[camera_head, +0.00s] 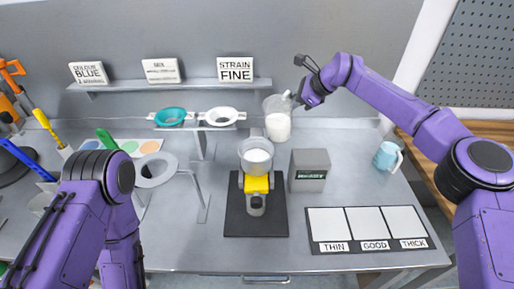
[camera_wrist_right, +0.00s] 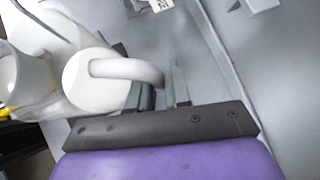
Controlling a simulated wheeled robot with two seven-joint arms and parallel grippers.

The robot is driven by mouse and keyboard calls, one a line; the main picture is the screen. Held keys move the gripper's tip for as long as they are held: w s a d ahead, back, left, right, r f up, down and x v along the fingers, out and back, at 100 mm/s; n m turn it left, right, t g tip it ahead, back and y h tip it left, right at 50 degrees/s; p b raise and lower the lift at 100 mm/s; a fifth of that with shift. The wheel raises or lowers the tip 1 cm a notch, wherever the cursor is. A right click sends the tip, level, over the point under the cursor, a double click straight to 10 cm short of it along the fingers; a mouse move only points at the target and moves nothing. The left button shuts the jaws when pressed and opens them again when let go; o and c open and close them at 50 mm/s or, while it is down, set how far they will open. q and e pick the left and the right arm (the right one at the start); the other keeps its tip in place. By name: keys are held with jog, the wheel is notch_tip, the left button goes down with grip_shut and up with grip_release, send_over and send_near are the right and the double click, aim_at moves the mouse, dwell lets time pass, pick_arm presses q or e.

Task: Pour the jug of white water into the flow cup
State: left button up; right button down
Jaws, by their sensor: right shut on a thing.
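A clear jug with white liquid in it (camera_head: 278,118) is held up just behind and right of a clear cup (camera_head: 250,146). My right gripper (camera_head: 299,90) is shut on the jug's handle. The jug looks about upright, and I see no stream from it. In the right wrist view the jug (camera_wrist_right: 92,78) has its handle between the fingers (camera_wrist_right: 157,92). The cup sits on a yellow and black stand and has white liquid in it. I cannot tell for sure that it is the flow cup. My left gripper is out of view.
The stand is on a black mat (camera_head: 234,222). A grey box (camera_head: 309,172) is right of it, with a panel of white squares (camera_head: 368,229) in front. A blue mug (camera_head: 387,156) stands at the right. A grey ring stand (camera_head: 157,170) and a rack with strainers (camera_head: 172,117) are left.

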jog(key=shift+w+d+f+m+g, duration=0.3)
jog(key=shift+w+f, duration=0.2)
jog(key=shift+f, duration=0.15)
jog(key=shift+w+d+f+m+g+y, duration=0.3)
jog(key=shift+m+g+y, duration=0.15)
jog(key=shift+g, duration=0.25)
jog(key=shift+s+r, duration=0.1)
jog(key=shift+s, duration=0.05)
dwell(0.8)
